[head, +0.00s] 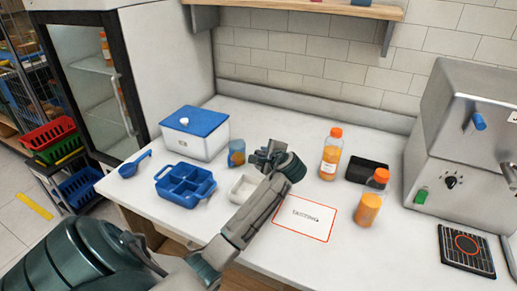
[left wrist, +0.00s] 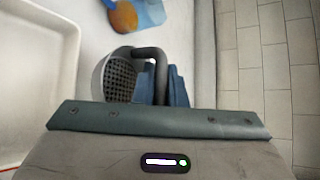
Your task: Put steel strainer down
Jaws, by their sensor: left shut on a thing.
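My left gripper (head: 268,156) is above the counter, to the right of the blue cup. In the left wrist view it is shut on the steel strainer (left wrist: 119,80), a round metal bowl with dark mesh, next to a dark curved part. In the head view I cannot make out the strainer clearly at the gripper. Whether it touches the counter cannot be told. My right gripper is not in view.
A blue cup with orange contents (head: 237,153) and a white tray (head: 245,188) are close by. A blue divided caddy (head: 186,184) and a lidded white box (head: 195,140) stand left. Juice bottles (head: 331,158) and a steel machine (head: 465,130) stand right. A "TASTING" mat (head: 304,232) lies in front.

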